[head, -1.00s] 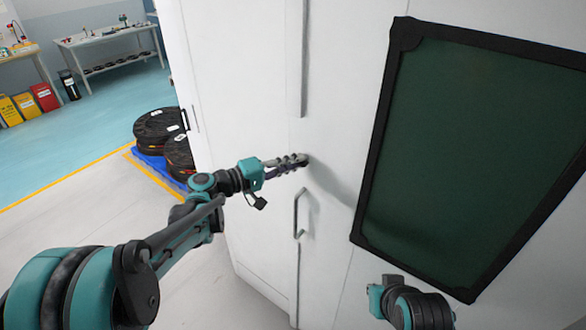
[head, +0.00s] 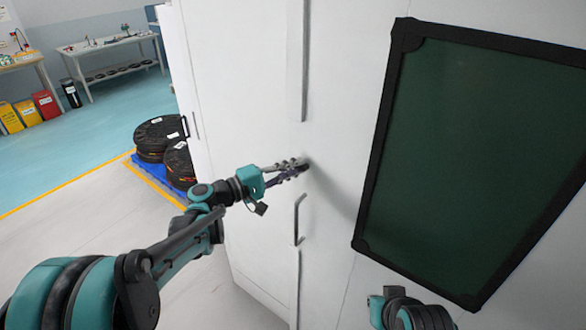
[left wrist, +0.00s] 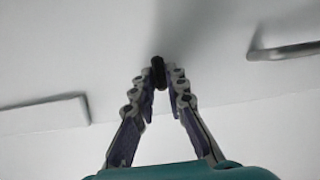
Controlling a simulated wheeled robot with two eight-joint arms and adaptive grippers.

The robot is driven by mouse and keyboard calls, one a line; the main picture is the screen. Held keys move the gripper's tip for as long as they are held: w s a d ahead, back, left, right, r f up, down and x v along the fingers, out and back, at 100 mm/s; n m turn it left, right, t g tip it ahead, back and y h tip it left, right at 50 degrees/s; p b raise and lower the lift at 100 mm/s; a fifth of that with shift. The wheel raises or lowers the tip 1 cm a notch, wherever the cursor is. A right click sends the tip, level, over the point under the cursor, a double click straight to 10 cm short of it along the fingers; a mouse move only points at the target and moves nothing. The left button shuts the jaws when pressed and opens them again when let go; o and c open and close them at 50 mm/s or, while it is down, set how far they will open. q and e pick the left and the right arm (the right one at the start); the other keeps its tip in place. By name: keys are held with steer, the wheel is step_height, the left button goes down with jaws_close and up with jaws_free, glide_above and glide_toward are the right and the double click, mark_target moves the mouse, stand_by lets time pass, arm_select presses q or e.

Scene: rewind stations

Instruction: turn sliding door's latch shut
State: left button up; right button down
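The sliding door (head: 240,110) is a tall white panel on the left of a white cabinet front. Its latch (left wrist: 158,72) is a small black piece standing out from the white face in the left wrist view. My left gripper (head: 301,165) reaches the door from the left, between two grey strips. In the left wrist view its fingers (left wrist: 161,80) converge on the latch, one on each side, and look closed on it. In the head view the fingers mostly hide the latch. Part of my right arm's end (head: 405,308) shows at the bottom; its fingers cannot be made out.
A grey bar handle (head: 298,220) sits just below the left gripper. A dark green, black-framed window (head: 470,160) fills the right side. Black spools (head: 160,138) on a blue pallet stand beyond the cabinet at left. Floor between is clear.

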arm_select(q)
steer(key=o, duration=0.3)
steer(key=shift+r, duration=0.1)
steer(key=v, duration=1.1)
steer(key=shift+a, duration=0.25)
